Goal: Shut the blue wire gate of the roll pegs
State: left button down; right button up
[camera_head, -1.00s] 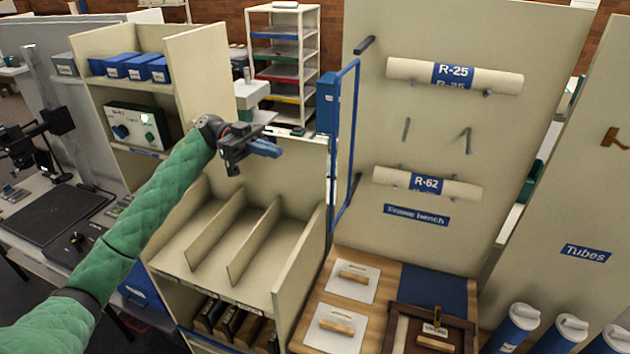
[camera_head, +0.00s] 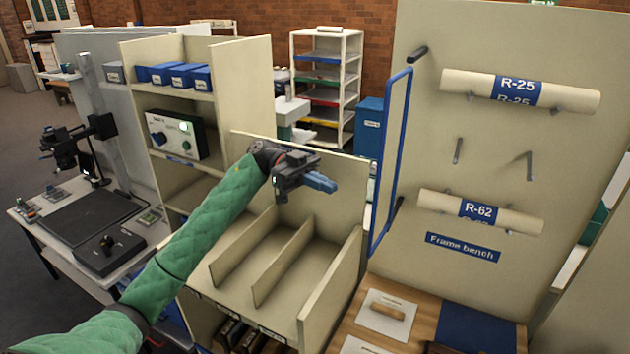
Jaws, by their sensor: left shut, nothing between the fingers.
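The blue wire gate (camera_head: 409,140) is a tall narrow frame at the left edge of the cream peg panel (camera_head: 470,40). It stands out from the panel, swung clear of the rolls, so it is open. Roll R-25 (camera_head: 565,97) rests on the upper pegs and roll R-62 (camera_head: 440,206) on the lower pegs. Two middle pegs (camera_head: 458,150) are empty. My left gripper (camera_head: 322,182) is shut and empty, above the divided shelf and left of the gate, apart from it. My right gripper is not in view.
The divided cream shelf (camera_head: 285,250) stands below my left gripper. A bench with white panels (camera_head: 388,314) lies below the pegs. A cabinet with blue boxes (camera_head: 190,75) stands at the left. Open air lies between my gripper and the gate.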

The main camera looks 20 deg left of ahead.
pick_arm(q)
jog(key=x, duration=0.8)
jog(key=shift+s+d+b, duration=0.2)
jog(key=shift+d+b, duration=0.15)
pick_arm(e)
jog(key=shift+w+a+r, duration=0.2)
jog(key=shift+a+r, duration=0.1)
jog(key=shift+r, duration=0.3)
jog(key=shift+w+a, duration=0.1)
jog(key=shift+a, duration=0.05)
pick_arm(q)
jog(key=shift+d+t, duration=0.1)
jog(key=shift+t, duration=0.2)
